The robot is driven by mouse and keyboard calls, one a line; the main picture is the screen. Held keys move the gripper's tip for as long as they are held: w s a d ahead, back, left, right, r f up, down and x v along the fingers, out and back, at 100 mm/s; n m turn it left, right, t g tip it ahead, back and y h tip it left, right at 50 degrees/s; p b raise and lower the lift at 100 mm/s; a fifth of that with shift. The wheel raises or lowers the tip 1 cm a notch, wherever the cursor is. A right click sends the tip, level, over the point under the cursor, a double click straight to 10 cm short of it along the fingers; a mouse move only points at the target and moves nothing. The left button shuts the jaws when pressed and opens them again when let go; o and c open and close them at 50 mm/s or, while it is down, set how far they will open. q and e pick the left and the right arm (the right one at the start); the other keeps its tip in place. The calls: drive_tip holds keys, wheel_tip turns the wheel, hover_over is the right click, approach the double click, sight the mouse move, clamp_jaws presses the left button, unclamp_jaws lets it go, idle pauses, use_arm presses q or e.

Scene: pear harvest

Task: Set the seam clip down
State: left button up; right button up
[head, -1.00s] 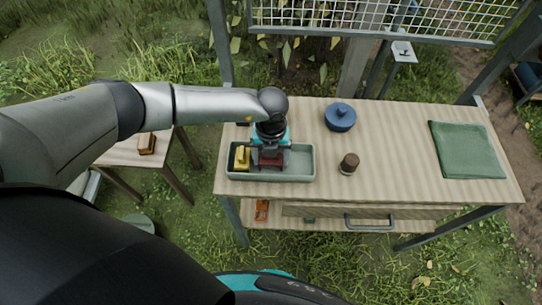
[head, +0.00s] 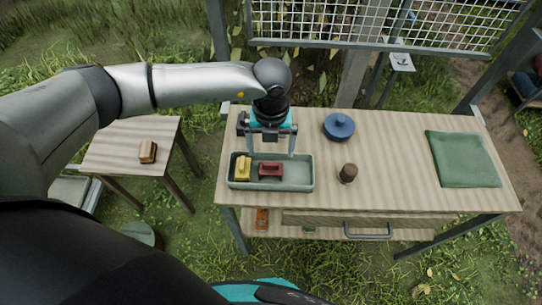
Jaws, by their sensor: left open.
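A dark red clip-like piece (head: 271,169), which looks like the seam clip, lies in the grey-green tray (head: 300,186) at the left front of the workbench. A yellow piece (head: 243,168) lies to its left in the same tray. My left gripper (head: 271,152) is above the tray, its two fingers pointing down and spread wide, with nothing between them. The red piece is below and between the fingertips, apart from them. My right gripper is not in view.
A blue lidded pot (head: 339,126), a small brown-topped jar (head: 348,173) and a folded green cloth (head: 463,159) are on the workbench (head: 400,150). A side table (head: 115,150) at left holds a brown block (head: 148,152). An orange item (head: 262,217) lies on the lower shelf.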

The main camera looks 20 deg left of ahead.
use_arm(q)
drive_tip(key=shift+r, duration=1.15)
